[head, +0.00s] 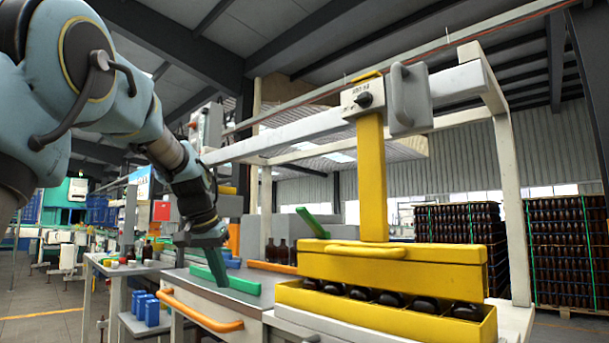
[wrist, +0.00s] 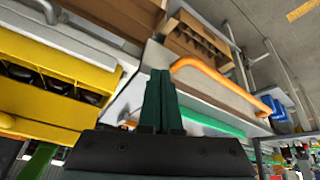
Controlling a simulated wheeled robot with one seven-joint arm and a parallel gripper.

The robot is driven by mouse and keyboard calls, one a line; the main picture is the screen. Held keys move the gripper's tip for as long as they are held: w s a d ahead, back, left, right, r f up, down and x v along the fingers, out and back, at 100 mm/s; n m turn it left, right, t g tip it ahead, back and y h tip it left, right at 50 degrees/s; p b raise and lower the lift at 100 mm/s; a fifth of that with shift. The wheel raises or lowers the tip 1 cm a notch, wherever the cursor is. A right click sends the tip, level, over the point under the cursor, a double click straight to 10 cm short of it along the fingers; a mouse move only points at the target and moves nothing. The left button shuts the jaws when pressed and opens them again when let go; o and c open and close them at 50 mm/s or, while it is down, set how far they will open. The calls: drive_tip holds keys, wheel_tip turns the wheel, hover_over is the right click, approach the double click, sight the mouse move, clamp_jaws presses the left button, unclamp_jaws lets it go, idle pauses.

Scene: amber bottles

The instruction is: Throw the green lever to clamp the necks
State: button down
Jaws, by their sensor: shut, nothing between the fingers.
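A green lever (head: 318,222) sticks up at a slant just left of the yellow gripping head (head: 400,262). A green piece at the lower left of the wrist view (wrist: 38,160) may be the same lever. Below the head, dark rounded bottle tops (head: 420,301) sit in a row in a yellow trough (head: 390,318). My gripper (head: 216,265) is over the bench, left of the lever and apart from it. Its dark green fingers, also in the wrist view (wrist: 161,100), are shut and empty. The lever's base is hidden.
A flat green strip (head: 243,285) lies on the bench by my fingers. An orange rail (head: 200,310) runs along the bench front. A yellow post (head: 371,180) hangs from a white beam. Blue boxes (head: 146,308) stand left; bottle stacks (head: 460,225) stand behind at right.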

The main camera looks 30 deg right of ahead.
drive_tip(key=s+d+r+m+h+p, duration=0.1)
drive_tip(key=s+d+r+m+p, duration=0.15)
drive_tip(key=d+r, duration=0.45)
drive_tip(key=s+d+r+m+g+h+p, duration=0.15)
drive_tip(key=r+p, duration=0.25)
drive_tip(key=r, duration=0.8)
drive_tip(key=s+d+r+m+t+h+p, duration=0.1)
drive_tip(key=s+d+r+m+p, duration=0.25)
drive_tip(key=r, duration=0.55)
drive_tip(key=n+p, duration=0.2)
hover_over(313, 223)
drive_tip(key=w, duration=0.1)
drive_tip(key=shift+g+y, duration=0.25)
wheel_tip(313, 223, down, 7)
drive_tip(key=shift+w+f, duration=0.1)
drive_tip(key=shift+f, duration=0.05)
drive_tip(key=shift+a+f, duration=0.65)
drive_tip(key=shift+f, duration=0.25)
drive_tip(key=shift+s+a+f, duration=0.25)
drive_tip(key=shift+a+f, duration=0.25)
drive_tip(key=shift+f, duration=0.3)
